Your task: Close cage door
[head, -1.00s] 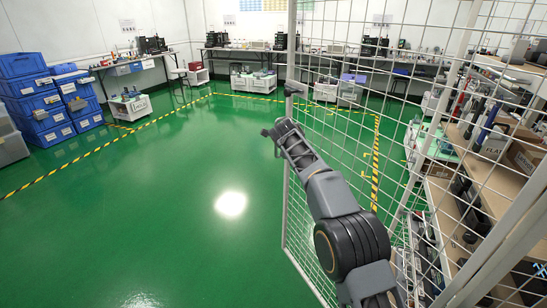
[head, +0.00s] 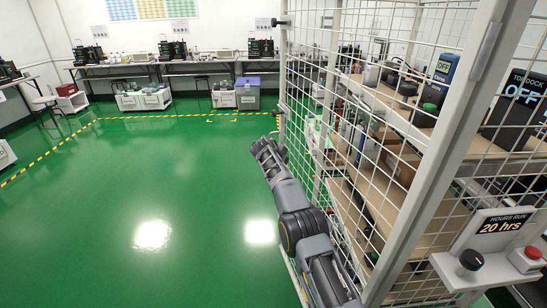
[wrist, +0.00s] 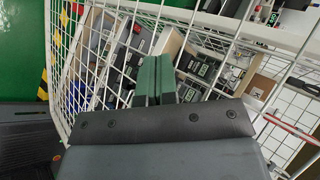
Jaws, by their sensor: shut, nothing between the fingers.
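The cage door (head: 283,75) is a white wire-mesh panel with a pale frame and a dark fitting near its top edge. It stands upright in the head view, with shelves visible through its mesh. I cannot tell how wide a gap there is between door and cage. My gripper (head: 263,147) is beside the door's far upright edge, its arm running along the door's outer side. In the wrist view, the green fingers of my gripper (wrist: 155,82) are shut and empty in front of the white mesh (wrist: 88,60). Whether they touch it is unclear.
A thick cage post (head: 440,150) stands close at right. A control panel (head: 490,235) with a knob and red button sits at lower right. Shelves (head: 405,225) with tools and boxes fill the cage. Green floor (head: 130,190) at left is clear; benches line the back wall.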

